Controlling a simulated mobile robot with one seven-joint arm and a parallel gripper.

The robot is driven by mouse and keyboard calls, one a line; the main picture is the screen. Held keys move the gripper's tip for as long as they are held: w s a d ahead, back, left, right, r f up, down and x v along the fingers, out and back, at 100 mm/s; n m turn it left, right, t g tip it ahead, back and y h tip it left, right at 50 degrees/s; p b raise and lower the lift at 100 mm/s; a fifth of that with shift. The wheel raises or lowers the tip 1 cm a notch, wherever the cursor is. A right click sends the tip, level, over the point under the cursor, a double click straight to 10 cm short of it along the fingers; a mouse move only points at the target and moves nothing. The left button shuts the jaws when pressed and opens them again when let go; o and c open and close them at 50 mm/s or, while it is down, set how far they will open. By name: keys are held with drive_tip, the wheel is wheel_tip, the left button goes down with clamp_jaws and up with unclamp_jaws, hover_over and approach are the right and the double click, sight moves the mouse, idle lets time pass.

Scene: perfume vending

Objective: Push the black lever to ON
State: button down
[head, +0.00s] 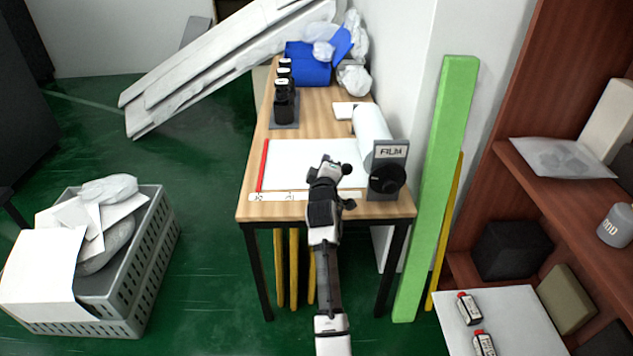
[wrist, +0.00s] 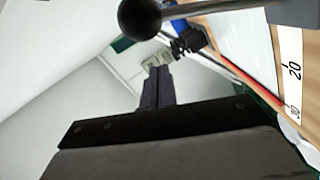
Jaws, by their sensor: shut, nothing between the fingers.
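The dispenser marked FILM (head: 391,152) stands at the right front corner of the wooden table, with a dark round part on its front. In the wrist view a black ball (wrist: 138,18) on a thin metal rod, which looks like the lever, is at the top, just beyond my gripper. My gripper (head: 328,162) is over the table's front, left of the dispenser. Its fingers (wrist: 156,82) are shut and empty, pointing toward the ball's side; I cannot tell whether they touch it. No ON mark is readable.
A white sheet (head: 290,163) with a red edge and a ruler strip (head: 275,196) lie beside my gripper. A white film roll (head: 371,127) is behind the dispenser. Black bottles (head: 284,105) stand at the back left. A green post (head: 438,180) is to the right.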

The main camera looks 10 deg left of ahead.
drive_tip(key=s+d+b, duration=0.1)
drive_tip(key=s+b, duration=0.1)
drive_tip(key=s, duration=0.8)
drive_tip(key=shift+d+r, duration=0.2)
drive_tip(key=shift+d, duration=0.1)
